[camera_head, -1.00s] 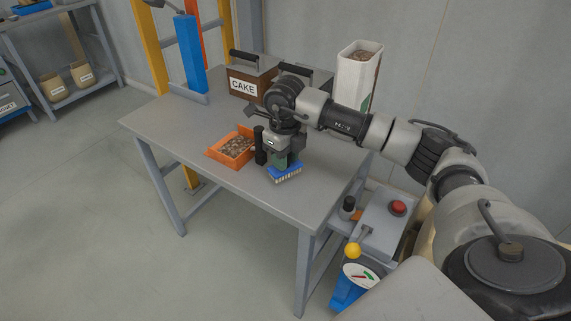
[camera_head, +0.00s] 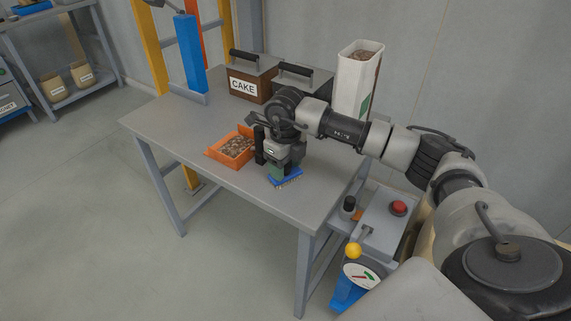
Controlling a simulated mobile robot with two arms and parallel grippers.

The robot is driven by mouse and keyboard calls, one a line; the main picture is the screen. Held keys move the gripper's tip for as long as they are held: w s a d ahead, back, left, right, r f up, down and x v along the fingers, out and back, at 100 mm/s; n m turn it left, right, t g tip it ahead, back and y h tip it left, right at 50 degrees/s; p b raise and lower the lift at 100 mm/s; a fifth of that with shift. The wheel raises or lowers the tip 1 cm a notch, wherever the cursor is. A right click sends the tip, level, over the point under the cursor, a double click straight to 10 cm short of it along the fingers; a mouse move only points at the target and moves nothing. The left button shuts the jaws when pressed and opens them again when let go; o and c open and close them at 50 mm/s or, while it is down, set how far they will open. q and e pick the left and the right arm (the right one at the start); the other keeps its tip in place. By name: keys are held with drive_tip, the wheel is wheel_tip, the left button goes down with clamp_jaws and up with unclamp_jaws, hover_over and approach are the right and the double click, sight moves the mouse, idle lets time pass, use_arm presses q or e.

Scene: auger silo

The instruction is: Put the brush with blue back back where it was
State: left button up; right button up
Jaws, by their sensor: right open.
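The brush with blue back (camera_head: 286,178) is on the grey table (camera_head: 190,142), near its front edge. Its blue back and pale bristles show below my right gripper (camera_head: 276,168). My right gripper points down over the brush and is open, with its fingers at the brush's green upper part. The gripper hides part of the brush, so I cannot tell whether the fingers touch it. My left gripper is not in view.
An orange tray (camera_head: 212,156) of brown pieces sits just left of the gripper. A box labelled CAKE (camera_head: 243,87), a dark box (camera_head: 290,90) and a tall white container (camera_head: 352,90) stand at the back. A control box with a red button (camera_head: 398,207) is beside the table.

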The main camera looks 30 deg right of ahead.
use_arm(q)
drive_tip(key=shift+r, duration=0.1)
use_arm(e)
drive_tip(key=shift+r, duration=0.1)
wheel_tip(320, 180, up, 12)
drive_tip(key=shift+f+p, duration=0.25)
drive_tip(key=shift+p, duration=0.3)
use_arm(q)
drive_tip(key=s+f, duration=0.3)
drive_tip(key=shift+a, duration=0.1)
use_arm(e)
drive_tip(key=shift+r, duration=0.3)
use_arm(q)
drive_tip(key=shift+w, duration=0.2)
